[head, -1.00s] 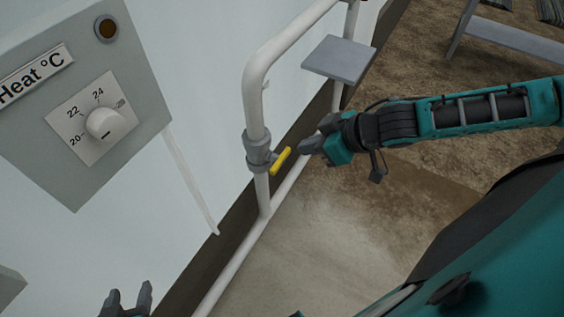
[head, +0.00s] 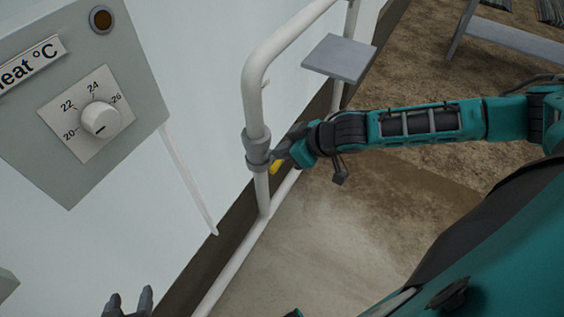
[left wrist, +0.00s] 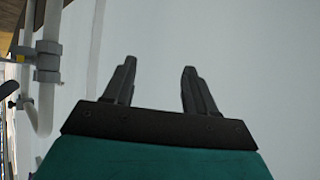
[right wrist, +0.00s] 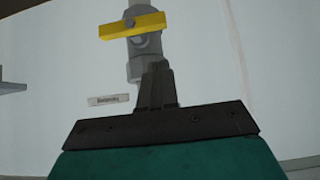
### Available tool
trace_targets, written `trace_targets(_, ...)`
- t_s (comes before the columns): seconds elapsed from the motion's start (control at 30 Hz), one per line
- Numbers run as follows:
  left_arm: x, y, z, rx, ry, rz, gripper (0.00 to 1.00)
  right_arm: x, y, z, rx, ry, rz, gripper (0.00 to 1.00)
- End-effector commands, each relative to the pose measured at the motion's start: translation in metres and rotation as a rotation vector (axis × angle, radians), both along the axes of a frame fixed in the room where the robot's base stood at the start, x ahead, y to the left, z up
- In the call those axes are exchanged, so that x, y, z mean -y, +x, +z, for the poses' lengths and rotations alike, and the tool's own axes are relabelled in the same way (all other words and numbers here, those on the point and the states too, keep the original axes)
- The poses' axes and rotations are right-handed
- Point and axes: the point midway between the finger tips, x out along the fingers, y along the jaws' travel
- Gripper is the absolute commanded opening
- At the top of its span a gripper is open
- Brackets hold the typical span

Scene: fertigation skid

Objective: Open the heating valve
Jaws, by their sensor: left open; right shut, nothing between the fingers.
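The grey valve (head: 257,150) sits on a white vertical pipe (head: 256,100). Its yellow lever (head: 275,168) is partly hidden by my right gripper (head: 284,150) in the head view. In the right wrist view the yellow lever (right wrist: 118,28) lies crosswise to the pipe, on the grey valve body (right wrist: 145,64). My right gripper (right wrist: 157,66) is shut and empty, its fingertips just short of the lever in that picture; I cannot tell whether they touch it. My left gripper (head: 130,300) is open and empty at the bottom, away from the valve; it also shows in the left wrist view (left wrist: 158,66).
A grey box with a heat dial (head: 100,119) is on the wall at the left. A small grey plate (head: 339,58) is above and right of the valve. A small label (right wrist: 108,99), unreadable, is on the wall. The floor (head: 330,230) below is clear.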

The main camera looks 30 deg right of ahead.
Motion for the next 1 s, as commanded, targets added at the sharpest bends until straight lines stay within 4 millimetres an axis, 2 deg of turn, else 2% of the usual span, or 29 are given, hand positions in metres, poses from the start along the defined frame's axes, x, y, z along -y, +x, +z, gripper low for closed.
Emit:
trace_targets(0.03, 0.000, 0.000, -0.004, -0.002, -0.001, 0.000, 0.56, -0.005, 0.007, -0.008, 0.002, 0.002, 0.001, 0.00)
trace_targets(0.1, 0.001, 0.000, -0.007, -0.007, -0.002, -0.001, 0.56, -0.003, 0.004, -0.023, -0.003, -0.002, 0.000, 0.00)
trace_targets(0.3, 0.007, 0.003, -0.006, -0.001, -0.011, -0.009, 0.56, -0.002, 0.004, -0.042, -0.001, -0.001, -0.001, 0.00)
trace_targets(0.57, 0.009, 0.009, 0.002, 0.018, -0.017, -0.011, 0.56, -0.003, 0.004, -0.045, 0.000, 0.001, 0.001, 0.00)
trace_targets(1.0, 0.007, 0.007, -0.002, 0.010, -0.013, -0.009, 0.56, -0.004, 0.007, -0.047, 0.014, -0.026, 0.000, 0.00)
